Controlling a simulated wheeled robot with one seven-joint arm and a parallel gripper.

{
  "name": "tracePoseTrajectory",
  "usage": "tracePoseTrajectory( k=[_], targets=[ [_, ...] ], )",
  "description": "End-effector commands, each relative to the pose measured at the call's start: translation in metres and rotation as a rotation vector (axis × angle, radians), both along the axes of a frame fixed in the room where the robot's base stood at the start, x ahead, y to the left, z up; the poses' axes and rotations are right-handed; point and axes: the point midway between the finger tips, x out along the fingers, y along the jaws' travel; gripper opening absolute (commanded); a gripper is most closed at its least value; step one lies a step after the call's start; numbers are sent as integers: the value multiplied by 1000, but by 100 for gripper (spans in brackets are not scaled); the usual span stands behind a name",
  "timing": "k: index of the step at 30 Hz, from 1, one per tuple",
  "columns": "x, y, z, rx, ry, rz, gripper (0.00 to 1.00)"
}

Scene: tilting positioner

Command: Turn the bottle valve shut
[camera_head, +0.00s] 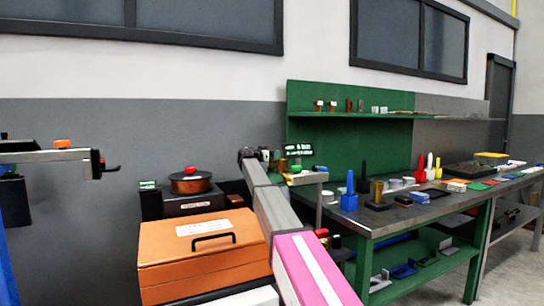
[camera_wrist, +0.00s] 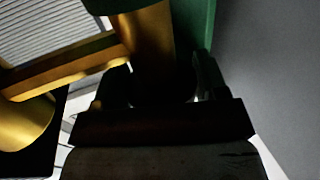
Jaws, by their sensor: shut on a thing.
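My gripper (camera_wrist: 152,92) is in the lower middle of the wrist view, dark and in shadow. Its two fingers stand on either side of a dark rounded part of the bottle valve and are shut on it. The brass-coloured valve body (camera_wrist: 146,42) rises just beyond the fingers. A brass bar (camera_wrist: 62,72) runs off to the left from it. Shadow hides the exact contact and how far the valve is turned. In the head view my arm reaches to small brass and green parts beside the workbench; the fingertips are too small to make out there.
A green surface (camera_wrist: 196,22) stands close behind the valve. A brass round part (camera_wrist: 24,124) is at left. In the head view, an orange toolbox (camera_head: 200,262) stands left of my arm, and a workbench (camera_head: 372,224) with several tools stands right.

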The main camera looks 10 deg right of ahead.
Motion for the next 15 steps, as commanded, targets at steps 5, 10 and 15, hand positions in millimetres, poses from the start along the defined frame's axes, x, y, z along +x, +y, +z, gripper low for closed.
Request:
tracePoseTrajectory(
  k=[5, 10, 15],
  targets=[
    [2, 1, 0, 1, -1, -75, 43],
    [4, 1, 1, 0, 0, -199, 43],
    [5, 1, 1, -1, -1, -355, 43]
  ],
)
